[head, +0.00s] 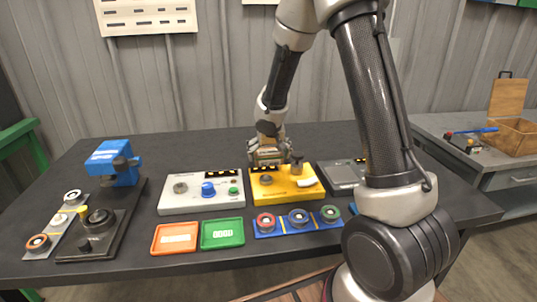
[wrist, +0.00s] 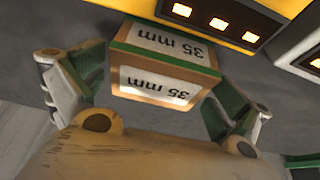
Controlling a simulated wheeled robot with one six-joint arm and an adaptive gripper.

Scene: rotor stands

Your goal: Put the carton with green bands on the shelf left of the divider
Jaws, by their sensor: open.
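The carton with green bands (wrist: 160,65) lies between the fingers of my gripper in the wrist view. It is orange-brown with green bands and white labels reading "35 mm". My gripper (head: 269,158) is open around the carton, with one finger on each side. A dark gap shows at the right finger; contact on the left side is hard to judge. In the head view the gripper is low behind the yellow unit (head: 286,184) and largely hides the carton. I cannot make out a shelf or a divider in either view.
A white unit with knobs (head: 200,207) stands left of the yellow one, a grey unit (head: 341,174) right of it. Orange (head: 175,238) and green (head: 222,233) trays lie in front. A blue-topped device (head: 113,160) stands left. A wooden box (head: 512,134) is far right.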

